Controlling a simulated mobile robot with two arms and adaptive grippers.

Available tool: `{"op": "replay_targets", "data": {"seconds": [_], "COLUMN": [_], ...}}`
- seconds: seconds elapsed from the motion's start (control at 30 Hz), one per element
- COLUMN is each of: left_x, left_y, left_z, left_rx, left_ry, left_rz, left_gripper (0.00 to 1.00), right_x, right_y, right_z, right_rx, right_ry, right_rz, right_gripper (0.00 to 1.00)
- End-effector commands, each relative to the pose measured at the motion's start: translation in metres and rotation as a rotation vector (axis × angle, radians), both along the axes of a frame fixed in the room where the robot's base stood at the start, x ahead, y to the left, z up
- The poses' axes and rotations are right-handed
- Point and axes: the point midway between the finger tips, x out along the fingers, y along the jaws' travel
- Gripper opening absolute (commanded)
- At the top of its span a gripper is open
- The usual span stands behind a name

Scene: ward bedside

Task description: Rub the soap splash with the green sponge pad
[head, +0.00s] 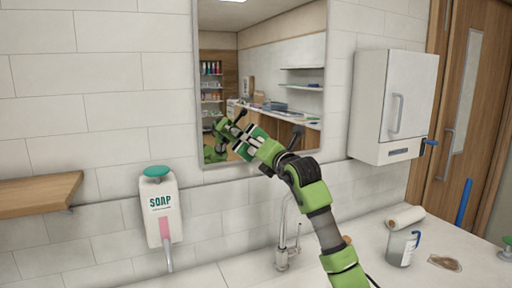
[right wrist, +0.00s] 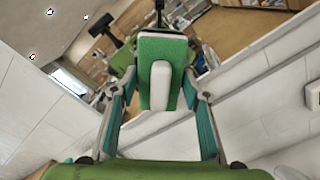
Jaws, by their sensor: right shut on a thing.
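My right gripper (head: 249,140) is raised in front of the wall mirror (head: 285,50). In the right wrist view its fingers (right wrist: 161,80) are shut on the white grip of the green sponge pad (right wrist: 162,48). The pad is up against or very close to the mirror; I cannot tell whether it touches. The mirror shows the gripper's green reflection just left of it. I cannot make out a soap splash on the glass; the gripper and reflections cover part of it. A brownish patch (head: 444,263) lies on the counter at the right. My left gripper is not in view.
A soap dispenser (head: 160,210) hangs on the wall at left, near a wooden shelf (head: 38,194). A tap (head: 283,250) stands under the mirror. A white cabinet (head: 385,95) is right of it.

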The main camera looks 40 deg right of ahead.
Motion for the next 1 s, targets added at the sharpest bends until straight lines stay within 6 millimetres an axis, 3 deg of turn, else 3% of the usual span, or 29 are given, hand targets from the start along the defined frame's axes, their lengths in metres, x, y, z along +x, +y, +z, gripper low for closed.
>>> {"op": "replay_targets", "data": {"seconds": [0.67,1.0], "left_x": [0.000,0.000], "left_y": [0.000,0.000], "left_z": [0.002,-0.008], "left_rx": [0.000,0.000], "left_ry": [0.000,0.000], "left_rz": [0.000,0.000], "left_gripper": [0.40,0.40], "right_x": [0.010,0.001], "right_y": [-0.005,-0.031], "right_z": [0.000,-0.001], "right_rx": [0.000,0.000], "right_ry": [-0.001,-0.001], "right_rz": [-0.001,-0.003], "right_gripper": [0.25,0.25]}}
